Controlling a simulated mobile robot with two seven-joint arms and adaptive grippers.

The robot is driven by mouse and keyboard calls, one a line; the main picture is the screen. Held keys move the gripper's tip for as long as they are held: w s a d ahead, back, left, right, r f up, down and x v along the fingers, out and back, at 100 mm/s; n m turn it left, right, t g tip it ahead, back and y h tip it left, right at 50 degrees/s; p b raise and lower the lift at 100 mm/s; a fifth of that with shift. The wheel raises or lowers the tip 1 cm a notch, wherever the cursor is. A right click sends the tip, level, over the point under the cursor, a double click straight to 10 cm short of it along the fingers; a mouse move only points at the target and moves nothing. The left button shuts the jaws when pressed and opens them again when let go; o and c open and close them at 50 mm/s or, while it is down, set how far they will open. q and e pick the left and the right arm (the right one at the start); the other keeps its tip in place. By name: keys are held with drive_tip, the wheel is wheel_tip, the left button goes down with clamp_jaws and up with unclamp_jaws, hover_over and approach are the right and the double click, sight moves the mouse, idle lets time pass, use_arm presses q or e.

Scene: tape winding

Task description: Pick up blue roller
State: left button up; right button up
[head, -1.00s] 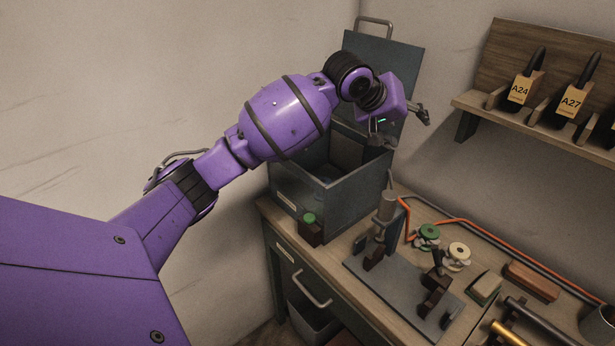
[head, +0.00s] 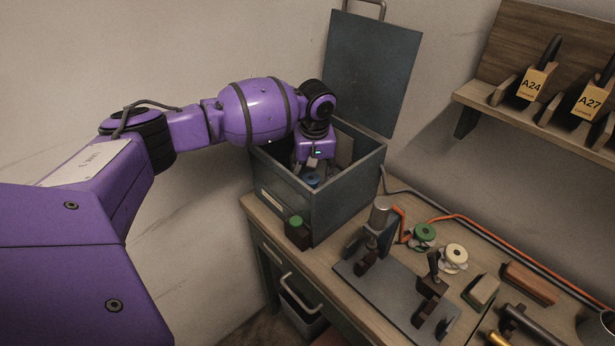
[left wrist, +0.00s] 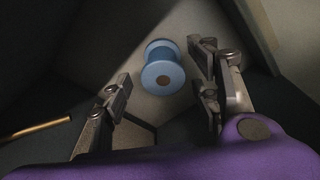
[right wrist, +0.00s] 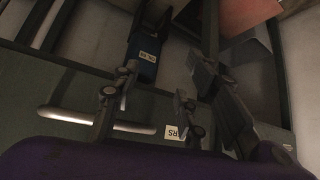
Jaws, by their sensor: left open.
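The blue roller (left wrist: 162,68) is a spool with two wide flanges and a hole in its middle. It lies inside the dark grey box; in the head view a bit of it (head: 312,180) shows below my left gripper (head: 312,165). In the left wrist view my left gripper (left wrist: 160,100) is open, its fingers on either side of and nearer than the roller, not closed on it. My right gripper (right wrist: 155,105) shows only in the right wrist view, its fingers apart with nothing between them, facing drawer fronts below the bench.
A green-capped block (head: 297,232) stands beside the box. A metal fixture (head: 375,245), a green spool (head: 424,236) and a cream spool (head: 454,257) are on the bench. A drawer handle (right wrist: 95,120) is near my right gripper.

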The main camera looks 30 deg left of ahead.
sight(312, 179)
use_arm(q)
wheel_tip(312, 179, down, 2)
drive_tip(key=shift+s+f, duration=0.1)
drive_tip(key=shift+f, duration=0.1)
drive_tip(key=shift+w+a+f, duration=0.1)
drive_tip(key=shift+w+f, duration=0.1)
drive_tip(key=shift+f, duration=0.35)
drive_tip(key=shift+r, duration=0.1)
drive_tip(key=c, duration=1.3)
